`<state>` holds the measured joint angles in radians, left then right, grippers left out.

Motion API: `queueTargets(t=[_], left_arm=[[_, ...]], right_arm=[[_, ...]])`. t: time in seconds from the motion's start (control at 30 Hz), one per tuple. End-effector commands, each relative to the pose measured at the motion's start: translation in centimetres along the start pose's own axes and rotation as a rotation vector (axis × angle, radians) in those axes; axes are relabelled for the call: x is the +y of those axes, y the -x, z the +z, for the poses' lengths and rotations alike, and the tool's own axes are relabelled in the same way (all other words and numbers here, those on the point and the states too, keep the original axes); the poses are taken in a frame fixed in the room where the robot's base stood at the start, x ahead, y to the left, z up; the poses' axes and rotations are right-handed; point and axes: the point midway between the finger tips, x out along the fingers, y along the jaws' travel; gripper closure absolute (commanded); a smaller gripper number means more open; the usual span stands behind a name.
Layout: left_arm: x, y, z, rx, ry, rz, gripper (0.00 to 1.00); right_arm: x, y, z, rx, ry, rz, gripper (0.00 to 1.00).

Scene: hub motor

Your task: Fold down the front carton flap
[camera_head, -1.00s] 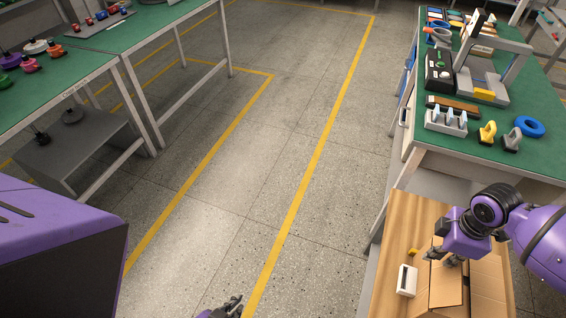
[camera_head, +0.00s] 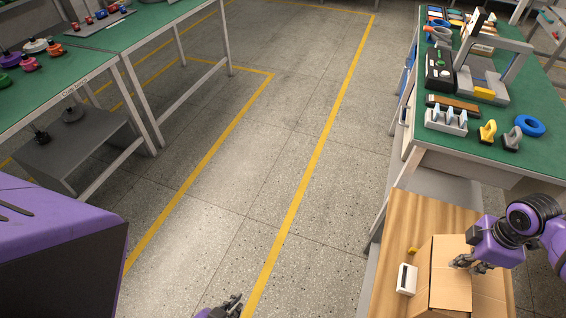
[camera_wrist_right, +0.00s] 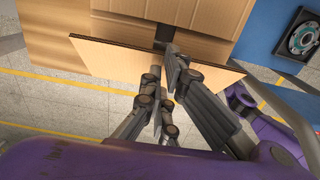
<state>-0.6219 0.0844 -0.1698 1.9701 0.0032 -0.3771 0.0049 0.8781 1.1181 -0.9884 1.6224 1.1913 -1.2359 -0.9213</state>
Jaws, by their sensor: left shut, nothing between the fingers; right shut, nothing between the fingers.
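The brown cardboard carton (camera_head: 445,290) stands on the wooden bench top at the lower right of the head view. Its top looks largely covered by panels. In the right wrist view the carton panels (camera_wrist_right: 205,18) meet at a dark gap, and a flap (camera_wrist_right: 115,60) juts out from the near edge. My right gripper (camera_head: 459,263) is over the carton top; in the wrist view its closed fingertips (camera_wrist_right: 166,54) are at the flap beside the dark gap. Exact contact is unclear. My left gripper (camera_head: 236,302) is shut and empty, low over the floor, partly cut off.
A white box-shaped part (camera_head: 406,280) and a small yellow piece (camera_head: 412,251) lie left of the carton on the wooden top (camera_head: 398,228). A green workbench (camera_head: 480,150) with fixtures stands behind. Open floor (camera_head: 235,180) lies to the left.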

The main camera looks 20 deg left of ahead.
Motion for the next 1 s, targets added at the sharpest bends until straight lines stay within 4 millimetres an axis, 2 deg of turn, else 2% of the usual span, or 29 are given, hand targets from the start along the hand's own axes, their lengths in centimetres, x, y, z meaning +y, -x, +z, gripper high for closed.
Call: queueTargets(t=[0.2, 0.57, 1.0], left_arm=[[0.1, -0.1, -0.2, 0.003, -0.002, 0.002, 1.0], [0.1, -0.1, -0.1, 0.002, -0.001, 0.002, 1.0], [0.1, -0.3, 1.0, -0.015, -0.001, 0.003, 1.0]], right_arm=[[0.0, 0.0, 1.1, 0.0, -0.002, 0.0, 1.0], [0.0, 0.0, 1.1, 0.0, -0.001, 0.0, 1.0], [-0.1, -1.7, 1.0, 0.002, -0.001, -0.002, 1.0]])
